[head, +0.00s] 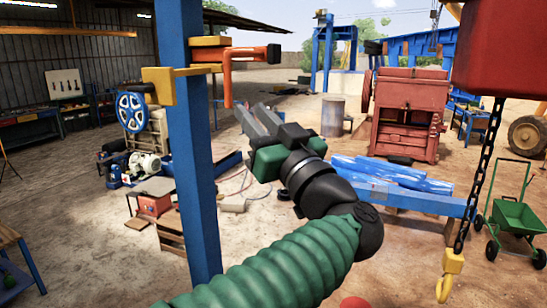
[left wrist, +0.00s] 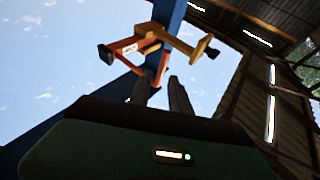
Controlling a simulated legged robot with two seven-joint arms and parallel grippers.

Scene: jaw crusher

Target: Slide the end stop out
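The end stop is an orange-red bracket (head: 245,54) with a dark tip, mounted on a blue post (head: 186,130). One orange leg hangs down from it. Yellow pieces (head: 160,86) sit at the same height on the post. My left gripper (head: 250,109) is below and slightly right of the hanging leg in the head view. Its two grey fingers are apart with nothing between them. In the left wrist view the fingers (left wrist: 160,88) point up toward the orange bracket (left wrist: 130,47), which is beyond their tips. Whether they touch it is hard to tell. My right gripper is not in view.
A red box (head: 500,45) hangs at the upper right, with a black chain (head: 482,170) and yellow hook (head: 449,275) below. A red crusher (head: 405,110), blue beams (head: 395,178) and a green cart (head: 515,215) stand farther right. The air right of the post is open.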

